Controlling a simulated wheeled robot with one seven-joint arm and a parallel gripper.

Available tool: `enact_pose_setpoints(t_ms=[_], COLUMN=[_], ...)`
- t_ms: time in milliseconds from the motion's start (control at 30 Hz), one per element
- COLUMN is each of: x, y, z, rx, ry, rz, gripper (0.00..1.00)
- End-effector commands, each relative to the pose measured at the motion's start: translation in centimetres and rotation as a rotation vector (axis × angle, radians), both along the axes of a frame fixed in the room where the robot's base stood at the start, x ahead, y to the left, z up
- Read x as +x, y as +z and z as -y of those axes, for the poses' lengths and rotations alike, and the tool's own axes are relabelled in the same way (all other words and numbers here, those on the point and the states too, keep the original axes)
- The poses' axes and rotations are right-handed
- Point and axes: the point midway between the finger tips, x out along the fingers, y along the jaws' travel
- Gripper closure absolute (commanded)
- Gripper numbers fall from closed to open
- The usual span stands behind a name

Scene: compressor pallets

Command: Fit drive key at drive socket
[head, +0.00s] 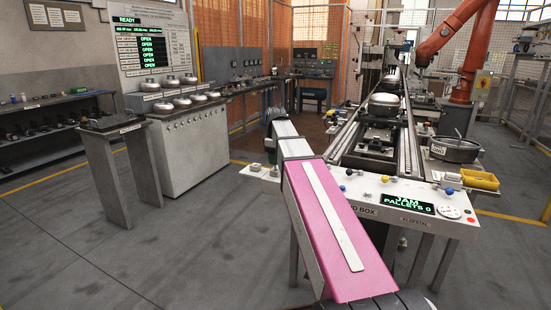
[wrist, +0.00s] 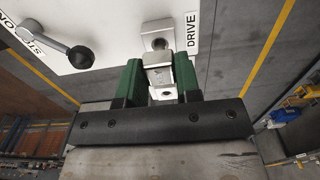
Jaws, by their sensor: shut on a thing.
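In the wrist view, my gripper (wrist: 158,72) has two green fingers shut on the drive key (wrist: 159,76), a small pale metal piece. The drive socket (wrist: 157,41) is a square metal plate with a dark opening on the white panel, beside a DRIVE label (wrist: 192,33). The key's far end is at the socket's lower edge in the picture. I cannot tell whether it touches or enters it. In the head view, my pink and white arm hides the fingers, key and socket.
The conveyor (head: 379,140) carries a pallet with a metal compressor dome (head: 384,105). A yellow tray (head: 479,178) is at right.

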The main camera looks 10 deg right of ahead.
Motion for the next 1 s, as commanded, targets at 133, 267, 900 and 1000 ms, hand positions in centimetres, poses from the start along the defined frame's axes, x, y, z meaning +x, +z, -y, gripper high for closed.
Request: enact_pose_setpoints(t_ms=[133,267,900,1000], x=[0.0,0.0,0.0,0.0], y=[-0.3,-0.6,-2.0,-2.2], z=[0.0,0.0,0.0,0.0], rx=[0.0,0.0,0.0,0.0], ry=[0.0,0.0,0.0,0.0], rz=[0.0,0.0,0.0,0.0], gripper=[1.0,1.0,1.0,1.0])
